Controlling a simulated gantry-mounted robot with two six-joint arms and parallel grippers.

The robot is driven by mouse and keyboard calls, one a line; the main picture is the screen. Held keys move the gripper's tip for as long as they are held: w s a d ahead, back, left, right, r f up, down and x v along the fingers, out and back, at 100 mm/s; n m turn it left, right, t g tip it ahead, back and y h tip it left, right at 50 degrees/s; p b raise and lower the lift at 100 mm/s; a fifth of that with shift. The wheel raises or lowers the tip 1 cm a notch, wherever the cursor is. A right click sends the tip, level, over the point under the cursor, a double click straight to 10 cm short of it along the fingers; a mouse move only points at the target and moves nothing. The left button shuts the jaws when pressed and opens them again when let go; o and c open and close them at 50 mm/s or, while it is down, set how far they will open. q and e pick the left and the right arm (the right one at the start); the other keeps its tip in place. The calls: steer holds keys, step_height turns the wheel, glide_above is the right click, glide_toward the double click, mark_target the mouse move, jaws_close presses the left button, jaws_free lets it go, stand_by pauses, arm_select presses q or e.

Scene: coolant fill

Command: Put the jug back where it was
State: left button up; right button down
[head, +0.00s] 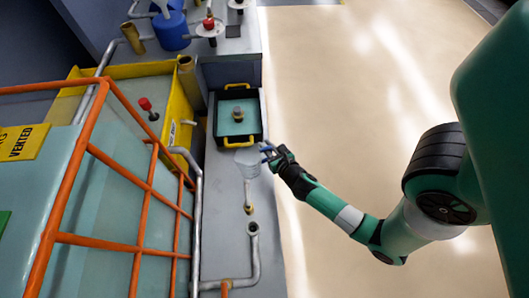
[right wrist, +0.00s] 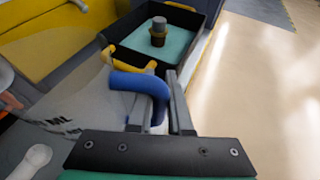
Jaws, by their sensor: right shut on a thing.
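The jug (head: 247,162) is clear, with measuring marks and a blue handle. It is over the grey bench, just in front of the black tray (head: 217,122). My right gripper (head: 270,154) is shut on its blue handle (right wrist: 140,84), which shows between the fingers in the right wrist view. The jug's pale body (right wrist: 82,105) fills the left of that view. I cannot tell whether its base touches the bench. My left gripper is not in view.
The tray has yellow handles and a small capped fitting (head: 238,114) in it. An orange cage (head: 150,185) stands left, beside a yellow bund (head: 182,105). A blue container (head: 171,32) stands at the back. Metal pipes (head: 254,262) lie on the near bench. Open floor lies right.

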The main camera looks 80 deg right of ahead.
steer(key=shift+w+d+f, duration=0.1)
steer(key=shift+w+f, duration=0.05)
steer(key=f+b, duration=0.3)
steer(key=shift+w+d+f+b, duration=0.3)
steer(key=shift+w+f, duration=0.05)
steer(key=shift+f, duration=0.35)
steer(key=shift+s+r, duration=0.15)
steer(key=shift+r, duration=0.05)
steer(key=shift+f, duration=0.15)
steer(key=c, duration=0.8)
jaws_free()
steer(key=shift+c, duration=0.2)
